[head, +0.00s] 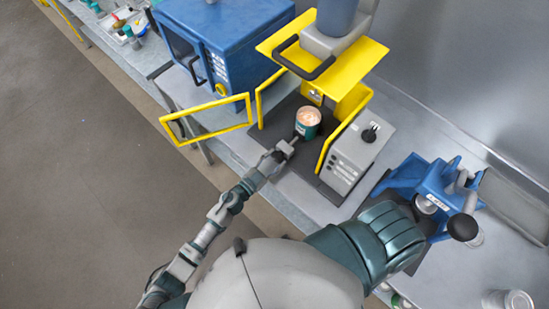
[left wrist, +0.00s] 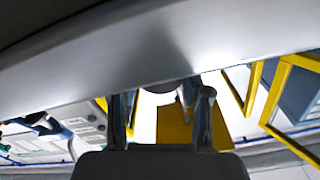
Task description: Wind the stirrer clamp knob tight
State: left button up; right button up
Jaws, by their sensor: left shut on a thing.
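The stirrer is a yellow-framed machine (head: 350,103) with a yellow top plate (head: 350,55) and a dark base. A tin with a teal label and pinkish contents (head: 308,122) stands inside the frame. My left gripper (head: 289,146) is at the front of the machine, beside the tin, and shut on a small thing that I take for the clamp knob. Its fingers (left wrist: 160,105) show in the left wrist view, with a rounded dark shape partly visible between them. The knob is mostly hidden, so its tightness cannot be told. My right gripper is out of view.
The machine's yellow guard door (head: 210,120) stands open to the left. A grey control box (head: 355,150) with a black knob is on its right. A blue cabinet (head: 225,45) stands behind left, and a blue press (head: 440,190) stands at right. The floor is clear.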

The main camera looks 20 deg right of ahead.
pick_arm(q)
jog(key=shift+r+m, duration=0.1)
jog(key=shift+m, duration=0.3)
jog(key=o, duration=1.2)
jog(key=shift+c, duration=0.2)
jog(key=shift+a, duration=0.1)
jog(key=v, duration=1.2)
